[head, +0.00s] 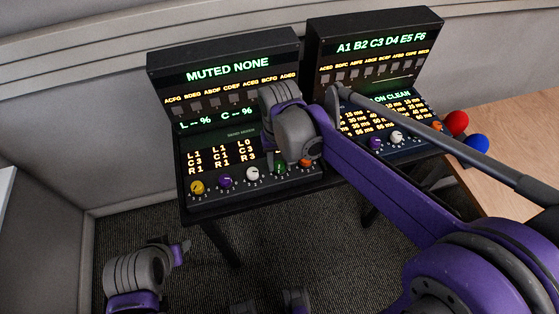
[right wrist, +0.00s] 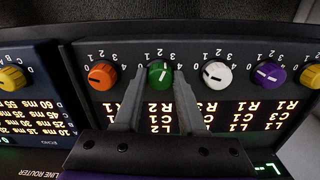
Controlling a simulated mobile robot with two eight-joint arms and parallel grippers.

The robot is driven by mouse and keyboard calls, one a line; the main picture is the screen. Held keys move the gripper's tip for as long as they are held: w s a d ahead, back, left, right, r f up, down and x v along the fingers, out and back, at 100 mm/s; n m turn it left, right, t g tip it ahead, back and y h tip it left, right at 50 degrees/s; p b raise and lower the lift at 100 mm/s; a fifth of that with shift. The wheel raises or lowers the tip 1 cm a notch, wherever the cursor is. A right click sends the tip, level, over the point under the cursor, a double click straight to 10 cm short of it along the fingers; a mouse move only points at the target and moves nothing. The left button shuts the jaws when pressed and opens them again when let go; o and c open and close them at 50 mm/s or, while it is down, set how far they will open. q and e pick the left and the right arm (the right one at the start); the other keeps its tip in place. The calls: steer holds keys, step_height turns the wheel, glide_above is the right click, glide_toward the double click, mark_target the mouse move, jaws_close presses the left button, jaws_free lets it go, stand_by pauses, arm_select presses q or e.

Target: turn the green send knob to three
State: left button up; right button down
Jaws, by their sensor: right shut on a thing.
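The green send knob (right wrist: 159,72) is in the knob row of the left console (head: 215,205). In the head view the green knob (head: 279,168) is partly hidden by my right gripper (head: 281,160). In the right wrist view, which is upside down, the two fingers of my right gripper (right wrist: 158,80) stand one on each side of the green knob and are shut on it. Its pale pointer line tilts toward the small scale numbers; the exact number is hard to read. My left gripper (head: 180,247) hangs low at the left, away from the consoles; its jaws are unclear.
Beside the green knob sit an orange knob (right wrist: 102,75) and a white knob (right wrist: 216,74), both close to my fingers. A purple knob (head: 225,181) and a yellow knob (head: 197,187) are further left. A second console (head: 385,50) stands right, near a wooden table (head: 515,120).

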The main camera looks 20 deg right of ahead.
mark_target(280, 165)
steer(key=shift+m, duration=1.1)
steer(key=shift+c, duration=2.4)
jaws_free()
step_height(280, 165, up, 11)
steer(key=shift+p, duration=0.45)
steer(key=shift+f, duration=0.1)
